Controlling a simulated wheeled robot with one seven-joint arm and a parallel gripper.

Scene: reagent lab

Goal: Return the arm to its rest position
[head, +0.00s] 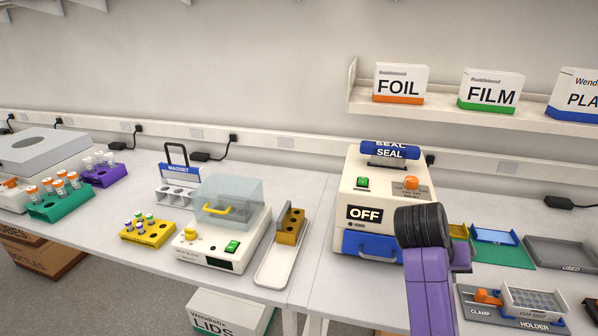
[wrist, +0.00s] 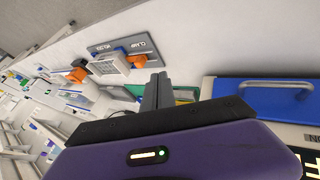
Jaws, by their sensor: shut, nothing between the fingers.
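My arm rises in purple at the bottom right of the head view, in front of the sealer (head: 366,190). Its rounded black part covers the sealer's lower right corner. My gripper (wrist: 156,90) shows in the wrist view with its grey fingers together and nothing between them. It hangs over the bench, between the clamp holder (wrist: 118,62) and the sealer's blue drawer (wrist: 262,96). No contact with either shows. In the head view the fingers cannot be made out behind the arm.
The clamp holder (head: 512,310) with a white well plate (head: 537,300) lies right of my arm. A grey USED tray (head: 560,252) is behind it. Left stand a clear-lidded device (head: 222,235), a white tray (head: 273,268) and tube racks. A shelf (head: 480,115) holds boxes.

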